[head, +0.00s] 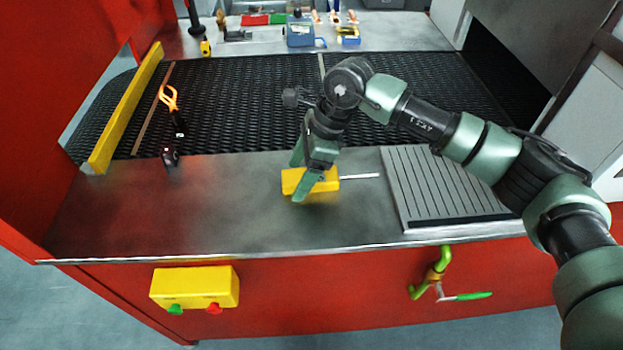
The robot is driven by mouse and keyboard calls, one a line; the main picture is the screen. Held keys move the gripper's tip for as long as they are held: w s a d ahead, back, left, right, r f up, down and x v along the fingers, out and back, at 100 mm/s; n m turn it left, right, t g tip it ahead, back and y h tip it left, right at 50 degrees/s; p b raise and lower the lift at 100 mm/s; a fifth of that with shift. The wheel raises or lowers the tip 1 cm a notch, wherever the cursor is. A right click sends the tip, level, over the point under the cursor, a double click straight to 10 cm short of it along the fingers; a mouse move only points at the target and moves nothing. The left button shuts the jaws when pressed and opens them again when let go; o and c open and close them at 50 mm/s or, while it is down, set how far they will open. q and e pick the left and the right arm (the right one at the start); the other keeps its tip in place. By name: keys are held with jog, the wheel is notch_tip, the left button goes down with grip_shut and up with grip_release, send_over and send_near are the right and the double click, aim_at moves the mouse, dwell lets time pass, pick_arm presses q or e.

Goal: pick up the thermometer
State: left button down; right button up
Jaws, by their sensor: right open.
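The thermometer (327,183), a yellow body with a thin metal probe pointing right, lies on the grey metal ledge in front of the belt. My right gripper (301,179) is over the left part of the yellow body, with its green fingers apart. One finger is on the far side of the body and the other is in front of it, covering part of it. I cannot tell whether the fingers touch it. My left gripper is not in view.
A ribbed grey plate (440,185) lies right of the thermometer. A small dark object (169,157) and an orange-handled tool (169,98) are at the left, near a yellow rail (125,110). The black mesh belt (240,100) runs behind.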

jog(key=shift+f, duration=0.15)
dwell(0.4)
grip_shut()
jog(key=shift+r+p, duration=0.35)
notch_tip(320, 180, up, 20)
jog(key=b, duration=0.3)
jog(key=shift+b, duration=0.4)
